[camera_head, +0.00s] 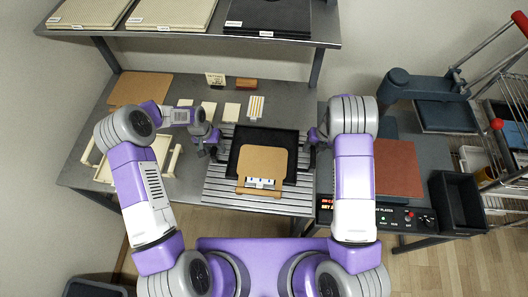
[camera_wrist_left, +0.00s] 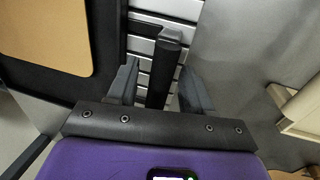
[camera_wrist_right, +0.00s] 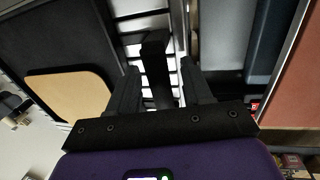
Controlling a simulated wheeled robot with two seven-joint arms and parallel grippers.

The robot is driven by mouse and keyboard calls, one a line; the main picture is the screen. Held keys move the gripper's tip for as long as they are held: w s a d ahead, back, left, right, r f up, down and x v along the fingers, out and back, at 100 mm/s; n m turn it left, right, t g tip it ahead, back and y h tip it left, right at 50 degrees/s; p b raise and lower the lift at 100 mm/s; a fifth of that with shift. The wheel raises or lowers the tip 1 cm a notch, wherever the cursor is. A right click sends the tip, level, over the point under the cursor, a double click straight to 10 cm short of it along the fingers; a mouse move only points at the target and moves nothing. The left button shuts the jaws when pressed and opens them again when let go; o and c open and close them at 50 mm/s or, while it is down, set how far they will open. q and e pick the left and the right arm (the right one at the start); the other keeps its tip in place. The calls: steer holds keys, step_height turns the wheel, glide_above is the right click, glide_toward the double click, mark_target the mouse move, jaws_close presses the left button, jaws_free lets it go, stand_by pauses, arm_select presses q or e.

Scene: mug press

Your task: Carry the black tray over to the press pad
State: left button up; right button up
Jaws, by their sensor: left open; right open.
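The black tray (camera_head: 265,136) lies on a slatted metal rack at the middle of the bench. A tan board (camera_head: 264,161) with a white-and-dark strip at its front edge sits on it. My left gripper (camera_head: 209,146) is at the tray's left side; in the left wrist view its open fingers (camera_wrist_left: 160,88) stand either side of a black handle bar (camera_wrist_left: 167,60). My right gripper (camera_head: 314,146) is at the right side, its open fingers (camera_wrist_right: 160,92) likewise astride a black handle bar (camera_wrist_right: 155,62). Contact cannot be told. The reddish-brown press pad (camera_head: 398,168) lies to the right.
A dark blue-grey press (camera_head: 415,85) stands behind the pad, and a control box (camera_head: 390,217) is in front. A black bin (camera_head: 459,200) is at the right. A shelf (camera_head: 190,34) overhangs the back. A cream frame (camera_head: 105,170) lies left.

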arm_select(q)
jaws_close()
arm_select(e)
jaws_close()
arm_select(q)
steer(key=shift+r, duration=0.15)
arm_select(e)
steer(key=shift+r, duration=0.1)
